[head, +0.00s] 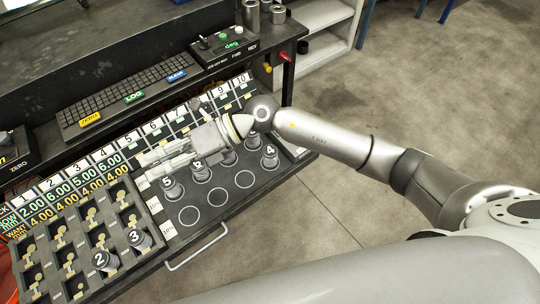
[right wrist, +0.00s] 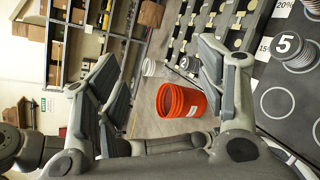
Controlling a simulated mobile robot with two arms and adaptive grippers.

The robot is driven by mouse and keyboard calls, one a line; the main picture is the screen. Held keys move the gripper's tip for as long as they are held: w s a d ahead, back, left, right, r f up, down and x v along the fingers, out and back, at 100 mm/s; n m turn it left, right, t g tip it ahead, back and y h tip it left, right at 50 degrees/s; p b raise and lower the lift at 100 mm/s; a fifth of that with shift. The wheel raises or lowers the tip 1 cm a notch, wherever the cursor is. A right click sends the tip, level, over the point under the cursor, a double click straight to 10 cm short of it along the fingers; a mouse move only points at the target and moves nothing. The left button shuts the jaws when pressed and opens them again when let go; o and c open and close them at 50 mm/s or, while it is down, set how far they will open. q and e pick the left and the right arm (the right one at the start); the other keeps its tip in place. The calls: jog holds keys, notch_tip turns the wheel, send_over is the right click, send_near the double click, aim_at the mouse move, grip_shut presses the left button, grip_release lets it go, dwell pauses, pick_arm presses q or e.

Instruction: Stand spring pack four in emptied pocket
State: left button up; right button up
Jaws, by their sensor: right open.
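Spring pack four (head: 269,160), a grey ribbed cylinder with a white 4 on top, stands upright on the dark circle-marked board (head: 222,214), near its right end. My right gripper (head: 143,161) is open and empty above the left part of that board, pointing left, well away from pack four. Its two spread fingers also show in the right wrist view (right wrist: 160,58), with nothing between them. The pocket tray (head: 66,256) at lower left has several keyhole-like pockets; packs two (head: 105,261) and three (head: 139,239) stand in it. My left gripper is not in view.
Pack five (head: 173,190) and pack six (head: 199,172) stand on the board near my right gripper; several printed circles are bare. Number cards, a keyboard (head: 128,92) and a button box (head: 229,44) lie behind. An orange bucket (right wrist: 181,101) stands on the floor.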

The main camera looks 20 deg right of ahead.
jog(key=w+d+f+n+h, duration=0.2)
jog(key=d+f+n+h, duration=0.1)
jog(key=d+f+h, duration=0.45)
jog(key=h, duration=0.7)
send_over(270, 150)
jog(key=f, duration=0.3)
jog(key=shift+s+a+n+t, duration=0.25)
jog(key=shift+n+t, duration=0.05)
notch_tip(270, 150, down, 4)
jog(key=shift+r, duration=0.15)
jog(key=f, duration=0.4)
jog(key=f+p, duration=0.1)
jog(key=f, duration=0.1)
jog(key=shift+w+d+f, duration=0.2)
jog(key=shift+w+d, duration=0.05)
jog(key=shift+r, duration=0.1)
jog(key=c, duration=1.4)
